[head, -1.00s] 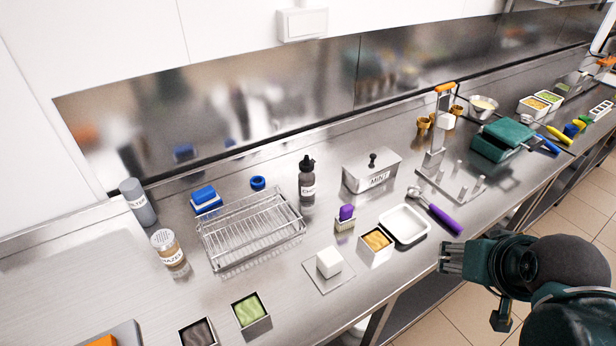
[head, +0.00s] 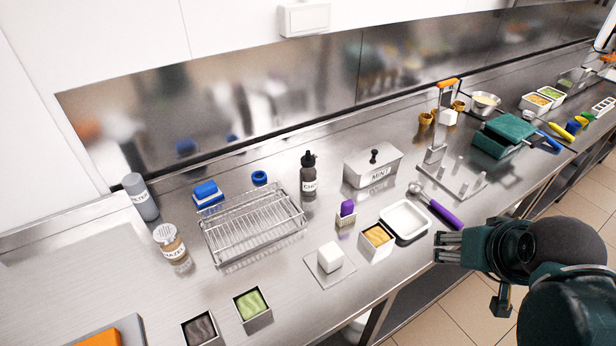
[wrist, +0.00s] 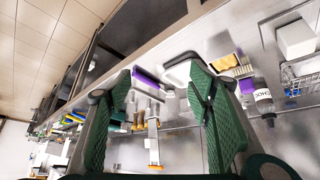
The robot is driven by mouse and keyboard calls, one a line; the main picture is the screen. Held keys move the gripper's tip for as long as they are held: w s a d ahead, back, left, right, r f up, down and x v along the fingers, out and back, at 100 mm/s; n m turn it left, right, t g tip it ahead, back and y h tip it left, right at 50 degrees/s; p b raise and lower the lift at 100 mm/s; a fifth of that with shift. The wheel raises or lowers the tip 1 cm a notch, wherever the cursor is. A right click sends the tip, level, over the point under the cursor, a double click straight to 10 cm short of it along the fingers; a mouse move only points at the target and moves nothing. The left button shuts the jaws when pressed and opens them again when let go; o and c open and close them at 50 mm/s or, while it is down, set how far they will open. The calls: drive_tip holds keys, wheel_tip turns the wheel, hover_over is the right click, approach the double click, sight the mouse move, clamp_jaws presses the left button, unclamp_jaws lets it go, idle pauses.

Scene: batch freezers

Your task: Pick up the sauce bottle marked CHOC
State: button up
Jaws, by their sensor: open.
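The sauce bottle marked CHOC (head: 308,180) is dark with a black cap. It stands upright on the steel counter, between the wire rack and the lidded MINT tub.
A wire rack (head: 250,229) stands left of the bottle and the MINT tub (head: 372,168) right of it. A purple-topped brush (head: 346,212), a tan-filled container (head: 377,240), a white tray (head: 405,221) and a purple-handled scoop (head: 440,208) lie between bottle and gripper.

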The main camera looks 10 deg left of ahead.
drive_tip(key=w+a+r+n+g+p, duration=0.2)
drive_tip(key=w+a+r+n+p, duration=0.35)
drive_tip(key=w+a, duration=0.35)
drive_tip(key=n+g+p, duration=0.4)
drive_tip(key=n+p, duration=0.4)
drive_tip(key=n, duration=0.1)
hover_over(308, 159)
drive_tip(key=s+d, duration=0.1)
drive_tip(key=d, duration=1)
drive_tip(key=f, duration=0.2)
drive_tip(key=a+f+n+p, duration=0.1)
drive_tip(key=a, duration=0.2)
drive_tip(key=w+a+f+n+p, duration=0.1)
drive_tip(key=a+f, duration=0.1)
drive_tip(key=a, duration=0.1)
drive_tip(key=w+a+f+n+p, duration=0.1)
drive_tip(key=a+f, duration=0.1)
drive_tip(key=a, duration=0.2)
drive_tip(key=shift+a+f+n+g, duration=0.1)
drive_tip(key=shift+f+n+g, duration=0.05)
drive_tip(key=shift+n+g, duration=0.25)
drive_tip(key=shift+a+f+p, duration=0.3)
drive_tip(key=shift+a+f, duration=0.05)
drive_tip(key=shift+a, duration=0.1)
drive_tip(key=shift+f, duration=0.1)
drive_tip(key=shift+f, duration=1.2)
drive_tip(key=shift+f, duration=0.15)
